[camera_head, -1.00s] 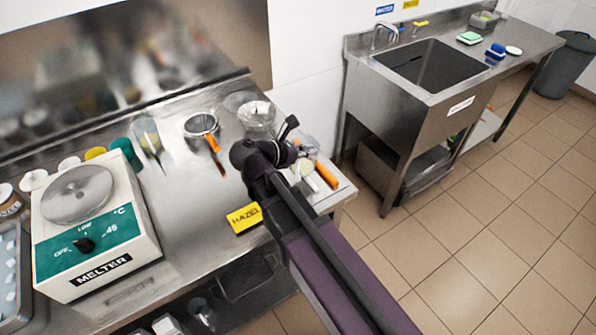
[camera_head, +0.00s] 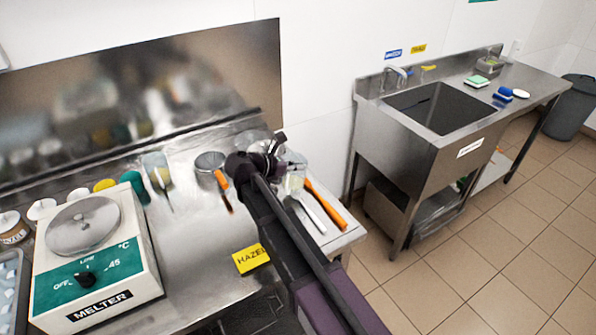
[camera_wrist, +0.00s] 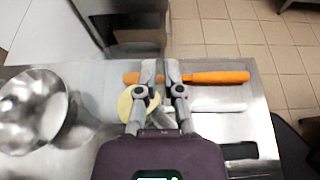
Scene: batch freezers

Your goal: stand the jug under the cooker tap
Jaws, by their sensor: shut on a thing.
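A clear, see-through jug (camera_head: 293,170) is at the end of my arm in the head view, over the right end of the steel counter. My gripper (camera_wrist: 166,68) is closed in the wrist view, apparently on the jug; the clear walls make the exact contact hard to see. My gripper also shows in the head view (camera_head: 275,148), its fingers partly hidden by my wrist. A pale yellow round patch (camera_wrist: 138,103) shows beside the left finger. No cooker or cooker tap can be made out in either view.
A spatula with an orange handle (camera_head: 326,204) lies at the counter's right end. A metal bowl (camera_wrist: 32,110) stands left of my gripper. A small pan (camera_head: 209,162) and the melter (camera_head: 95,262) stand further left. The sink (camera_head: 437,107) is across a floor gap.

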